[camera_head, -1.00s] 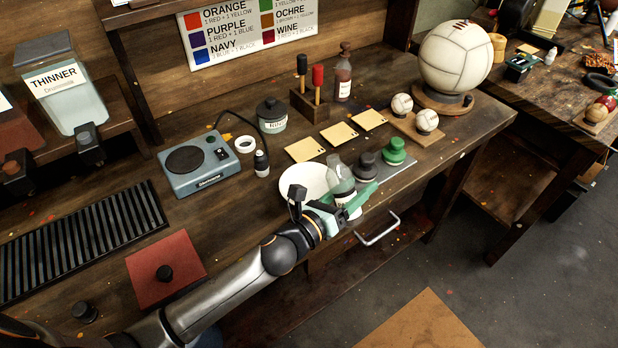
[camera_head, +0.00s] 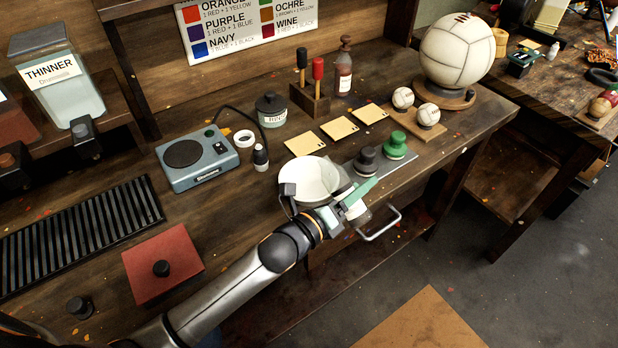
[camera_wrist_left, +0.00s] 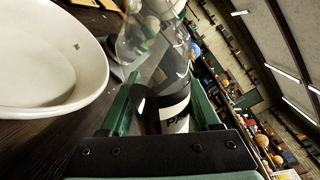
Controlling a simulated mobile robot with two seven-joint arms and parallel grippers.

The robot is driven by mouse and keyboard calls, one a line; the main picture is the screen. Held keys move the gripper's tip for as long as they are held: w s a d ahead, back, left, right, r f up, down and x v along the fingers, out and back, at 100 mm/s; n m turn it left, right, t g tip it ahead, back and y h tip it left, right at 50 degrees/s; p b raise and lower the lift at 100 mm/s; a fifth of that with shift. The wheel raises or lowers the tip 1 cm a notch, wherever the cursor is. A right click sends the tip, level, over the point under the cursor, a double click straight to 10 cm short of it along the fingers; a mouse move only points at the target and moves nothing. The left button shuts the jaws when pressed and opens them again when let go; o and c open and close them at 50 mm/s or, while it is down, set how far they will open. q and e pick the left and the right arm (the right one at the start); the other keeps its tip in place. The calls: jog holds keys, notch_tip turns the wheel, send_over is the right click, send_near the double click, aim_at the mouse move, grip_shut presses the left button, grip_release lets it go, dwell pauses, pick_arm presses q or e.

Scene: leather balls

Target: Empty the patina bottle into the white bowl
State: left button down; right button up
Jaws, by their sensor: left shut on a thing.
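The white bowl (camera_head: 318,177) sits on the workbench; it also shows at the left of the left wrist view (camera_wrist_left: 45,65). My left gripper (camera_head: 348,203) is shut on the patina bottle (camera_head: 357,212), just to the bowl's front right. In the left wrist view the clear bottle (camera_wrist_left: 172,85) stands between the green fingers, with a dark and white label partly reading "PA". The bottle looks tilted, its neck end towards the bowl and its base towards the lower right. I cannot tell whether liquid is flowing out. My right gripper is not in view.
A metal handle (camera_head: 380,226) projects at the front edge.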

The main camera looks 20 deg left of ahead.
pick_arm(q)
jog(key=shift+d+f, duration=0.1)
jog(key=shift+f, duration=0.2)
jog(key=shift+s+d+f+n+b, duration=0.1)
jog(key=shift+f+n+b, duration=0.05)
jog(key=shift+n+b, duration=0.3)
jog(key=shift+s+d+f+n+b, duration=0.1)
jog(key=shift+n+b, duration=0.1)
jog(key=shift+n, duration=0.35)
jog(key=shift+s+d+r+n, duration=0.15)
jog(key=shift+r+n, duration=0.3)
jog(key=shift+n, duration=0.35)
dwell(0.3)
jog(key=shift+w+a+r+n+g+p, duration=0.35)
jog(key=shift+a+n+p, duration=0.25)
jog(key=shift+n, duration=0.2)
dwell(0.4)
jog(key=shift+w+r+n+h+p, duration=0.15)
jog(key=shift+r+n+h+p, duration=0.15)
jog(key=shift+r+n+p, duration=1.25)
dwell(1.5)
jog(key=shift+a+f+n+p, duration=0.15)
jog(key=shift+f+n+p, duration=0.2)
jog(key=shift+n+p, duration=0.2)
dwell(0.8)
